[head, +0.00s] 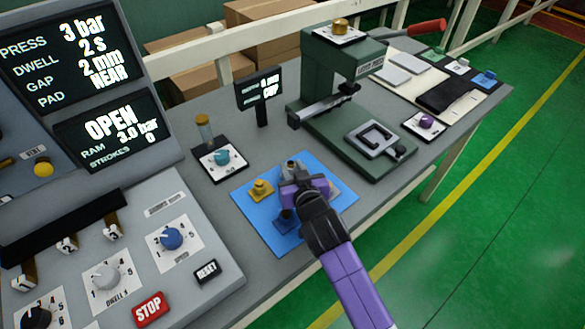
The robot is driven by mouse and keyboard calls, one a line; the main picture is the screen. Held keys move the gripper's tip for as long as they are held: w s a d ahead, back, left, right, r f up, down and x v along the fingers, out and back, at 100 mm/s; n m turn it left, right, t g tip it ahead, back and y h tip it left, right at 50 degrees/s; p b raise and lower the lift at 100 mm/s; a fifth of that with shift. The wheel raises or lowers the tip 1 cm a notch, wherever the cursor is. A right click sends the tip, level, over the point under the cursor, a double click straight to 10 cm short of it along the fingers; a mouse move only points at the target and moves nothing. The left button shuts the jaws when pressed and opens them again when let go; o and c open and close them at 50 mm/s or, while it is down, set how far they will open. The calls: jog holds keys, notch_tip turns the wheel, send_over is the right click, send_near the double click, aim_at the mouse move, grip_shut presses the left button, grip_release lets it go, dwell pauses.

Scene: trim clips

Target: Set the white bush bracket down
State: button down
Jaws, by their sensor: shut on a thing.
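My gripper (297,183) is over the blue mat (252,207) on the grey table, seen from behind and above in the head view. It is shut on a small pale grey-white piece, which I take to be the white bush bracket (291,167); its top shows just beyond the fingers. My gripper hides most of it, and I cannot tell whether it touches the mat. A yellow bracket (261,190) stands on the mat to the left. A dark blue bracket (286,221) stands nearer, beside my wrist.
A green press (325,85) with a grey fixture (377,138) stands behind to the right. A teal knob on a plate (222,157) and a small display (260,90) stand behind to the left. A control console (150,240) fills the left.

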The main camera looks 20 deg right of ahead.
jog(key=shift+s+f+b, duration=0.2)
jog(key=shift+f+b, duration=0.35)
jog(key=shift+f, duration=0.2)
jog(key=c, duration=1.1)
grip_release()
jog(key=shift+f, duration=0.2)
jog(key=shift+r, duration=0.15)
jog(key=shift+r+p, duration=0.25)
jog(key=shift+p, duration=0.05)
jog(key=v, duration=0.8)
jog(key=r+v, duration=0.1)
jog(key=v, duration=0.3)
jog(key=shift+w+b, duration=0.25)
jog(key=shift+b, duration=0.05)
jog(key=shift+r, duration=0.1)
